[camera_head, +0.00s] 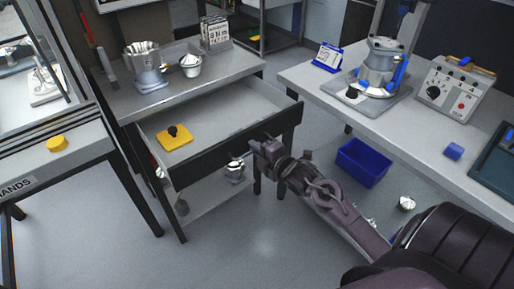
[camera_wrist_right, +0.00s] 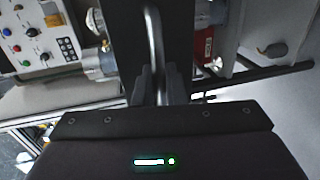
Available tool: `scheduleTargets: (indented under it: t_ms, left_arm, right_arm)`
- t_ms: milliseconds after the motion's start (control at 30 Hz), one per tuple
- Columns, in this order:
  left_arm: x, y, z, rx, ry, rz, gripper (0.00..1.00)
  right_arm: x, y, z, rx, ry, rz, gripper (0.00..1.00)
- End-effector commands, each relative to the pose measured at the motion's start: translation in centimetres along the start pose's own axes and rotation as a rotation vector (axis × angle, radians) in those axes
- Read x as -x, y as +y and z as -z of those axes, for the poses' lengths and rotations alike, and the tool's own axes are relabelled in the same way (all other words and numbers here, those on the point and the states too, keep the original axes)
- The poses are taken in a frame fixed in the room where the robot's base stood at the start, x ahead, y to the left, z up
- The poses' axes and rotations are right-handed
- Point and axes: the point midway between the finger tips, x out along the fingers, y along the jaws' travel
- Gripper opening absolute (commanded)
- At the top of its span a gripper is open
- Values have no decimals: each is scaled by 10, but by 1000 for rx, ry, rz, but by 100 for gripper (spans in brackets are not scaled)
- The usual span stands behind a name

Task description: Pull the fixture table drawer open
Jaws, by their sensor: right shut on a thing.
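The fixture table (camera_head: 200,90) stands left of centre in the head view, with its drawer (camera_head: 215,116) pulled out. The drawer has a dark front panel (camera_head: 208,163) and a pale inside, where a yellow plate with a black knob (camera_head: 174,137) lies. My right gripper (camera_head: 258,150) is at the right part of the drawer front. In the right wrist view its fingers (camera_wrist_right: 160,85) are shut on the metal bar handle (camera_wrist_right: 153,40). In the head view the handle is mostly hidden by the gripper. My left gripper is not in view.
A metal housing (camera_head: 146,66) and a small bowl (camera_head: 190,65) stand on the fixture table. A workbench at right holds a fixture (camera_head: 380,68) and a control box (camera_head: 456,87). A blue bin (camera_head: 363,162) sits below it. Floor (camera_head: 265,235) before the drawer is clear.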

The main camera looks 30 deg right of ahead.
Motion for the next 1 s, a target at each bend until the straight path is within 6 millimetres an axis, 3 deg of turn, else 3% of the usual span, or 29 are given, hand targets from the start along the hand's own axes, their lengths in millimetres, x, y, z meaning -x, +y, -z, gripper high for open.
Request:
scheduleTargets:
  t_ms: [500, 533, 600, 1000]
  left_arm:
    - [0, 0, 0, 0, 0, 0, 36]
    - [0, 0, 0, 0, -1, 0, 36]
    - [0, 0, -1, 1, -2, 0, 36]
    - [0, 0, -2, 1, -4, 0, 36]
  right_arm:
    - [0, 0, 0, 0, 1, 0, 0]
    - [0, 0, 0, 0, 1, 0, 14]
    - [0, 0, 0, 0, 1, 0, 24]
    - [7, 0, 0, 1, 0, 0, 25]
